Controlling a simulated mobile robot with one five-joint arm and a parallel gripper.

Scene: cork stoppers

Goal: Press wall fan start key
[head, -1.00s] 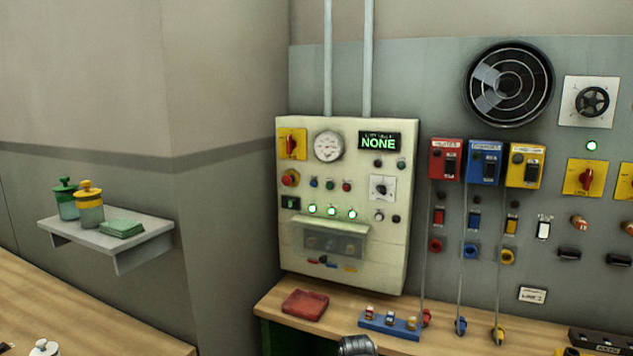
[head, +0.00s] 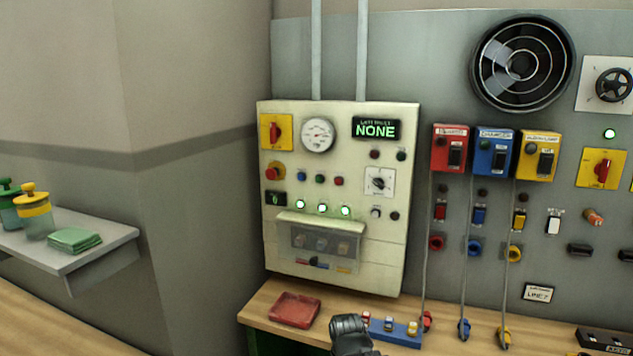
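The round black wall fan (head: 522,64) is on the grey wall panel at the upper right. The cream control box (head: 385,262) stands left of it, with a lit display (head: 376,129) reading NONE, a gauge and several small keys. Blue, green and red keys sit in a row, the green key (head: 321,180) in the middle. I cannot read which key is the fan start key. The dark end of my gripper (head: 351,333) shows at the bottom edge, below and in front of the box, apart from all keys. Its fingers cannot be made out.
A wooden bench (head: 262,308) runs below the box, with a red tray (head: 294,310) and a blue rack (head: 399,335) on it. Red, blue and yellow switch boxes with hanging cords are on the right. A grey shelf (head: 112,247) juts out at left.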

